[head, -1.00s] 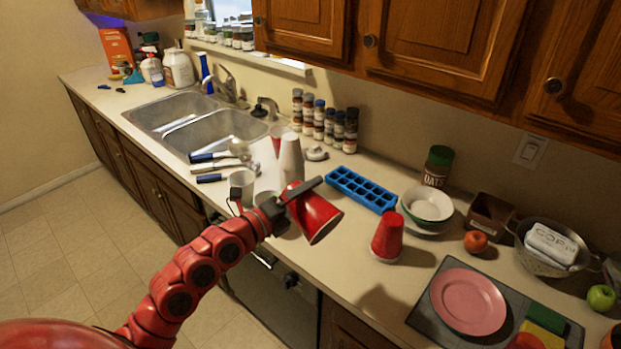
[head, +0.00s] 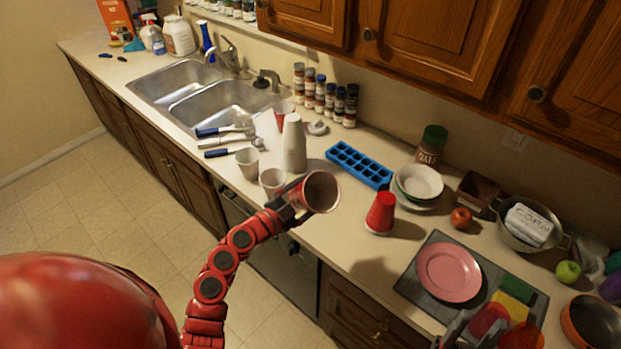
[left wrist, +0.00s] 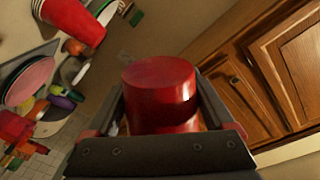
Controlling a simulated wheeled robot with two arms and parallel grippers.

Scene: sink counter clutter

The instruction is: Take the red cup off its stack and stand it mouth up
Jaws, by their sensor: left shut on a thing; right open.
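My left gripper (head: 292,203) is shut on a red cup (head: 318,191), held above the counter near its front edge. The cup is tilted on its side, its mouth facing the head camera and its inside showing. In the left wrist view the cup's closed base (left wrist: 160,85) shows between the fingers. The remaining red cup stack (head: 381,212) stands mouth down on the counter, right of the held cup and apart from it. The stack also shows in the left wrist view (left wrist: 75,18). My right gripper (head: 465,330) is open at the bottom right, partly cut off.
White cups stand in a tall stack (head: 293,145) and singly (head: 247,163) behind and left of the held cup. A blue ice tray (head: 358,166), bowls (head: 419,182) and a pink plate (head: 449,272) lie to the right. Bare counter (head: 335,235) lies in front of the red stack.

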